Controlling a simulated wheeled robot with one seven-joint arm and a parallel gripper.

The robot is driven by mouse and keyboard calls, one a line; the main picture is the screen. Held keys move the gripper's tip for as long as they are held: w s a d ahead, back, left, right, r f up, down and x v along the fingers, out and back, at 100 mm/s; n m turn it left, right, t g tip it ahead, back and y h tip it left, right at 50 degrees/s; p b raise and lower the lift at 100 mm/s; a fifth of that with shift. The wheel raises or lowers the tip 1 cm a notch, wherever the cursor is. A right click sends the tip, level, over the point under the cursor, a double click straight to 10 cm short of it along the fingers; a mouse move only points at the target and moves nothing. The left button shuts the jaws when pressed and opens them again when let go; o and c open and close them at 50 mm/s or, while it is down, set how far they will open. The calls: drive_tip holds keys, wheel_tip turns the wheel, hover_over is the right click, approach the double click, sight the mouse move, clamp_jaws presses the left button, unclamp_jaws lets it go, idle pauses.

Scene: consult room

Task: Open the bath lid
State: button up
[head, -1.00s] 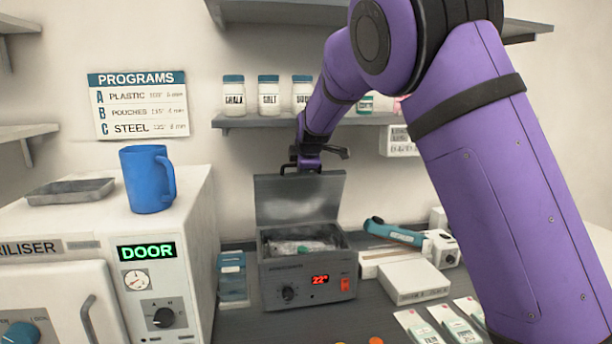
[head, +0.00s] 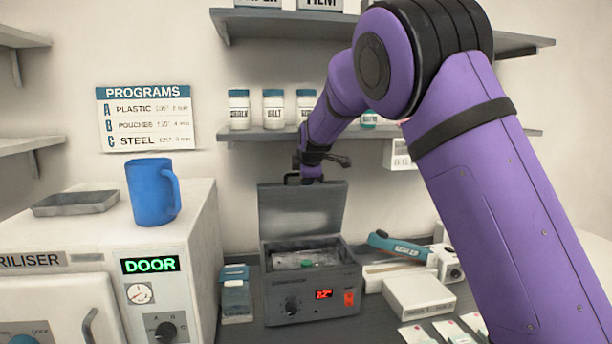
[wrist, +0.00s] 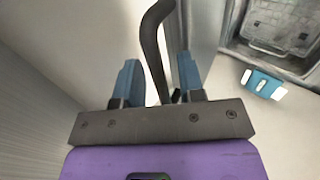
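The bath (head: 335,272) is a grey box with a red display, standing on the dark counter in the head view. Its lid (head: 300,209) stands raised, close to upright, at the back edge. Inside the bath is a pale tray with a small green spot. My gripper (head: 308,178) is at the lid's top edge, by the dark lid handle (wrist: 153,45). In the wrist view the handle bar runs between the two blue fingers of my gripper (wrist: 158,82), with gaps visible beside it. The fingers look apart, not closed on it. The bath's open inside shows at the wrist view's upper right.
The steriliser (head: 90,245) with a blue mug (head: 153,192) on top stands left. A shelf (head: 400,134) with jars is above the bath. White boxes (head: 418,299) and a teal-handled tool (head: 398,246) lie right. A small blue container (head: 235,293) stands left of the bath.

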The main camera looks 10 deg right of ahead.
drive_tip(key=shift+s, duration=0.1)
drive_tip(key=v, duration=1)
drive_tip(key=shift+s+r, duration=0.2)
drive_tip(key=shift+r, duration=0.1)
